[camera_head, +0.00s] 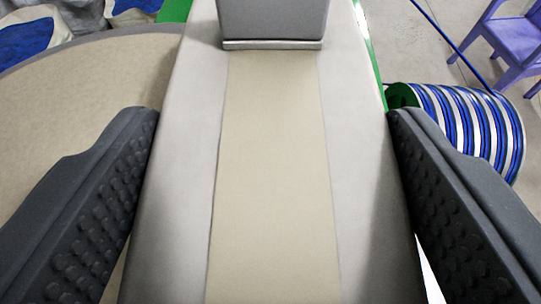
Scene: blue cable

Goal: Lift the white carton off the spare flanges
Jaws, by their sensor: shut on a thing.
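The white carton (170,170) fills the middle of the view, with a wide beige tape strip (270,190) down its length. My gripper (270,112) has one dark, studded finger on each side of the carton and is shut on it. Strips of green (174,10) show past the carton's far left and right edges; I cannot tell whether they belong to the spare flanges. Whatever lies under the carton is hidden, so I cannot tell whether it rests on anything.
A large round tan surface (90,75) spreads at the left. A reel of blue cable (470,125) lies beyond my right finger. A purple chair (510,40) stands at the upper right on grey floor. A grey block (272,20) shows at the top centre.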

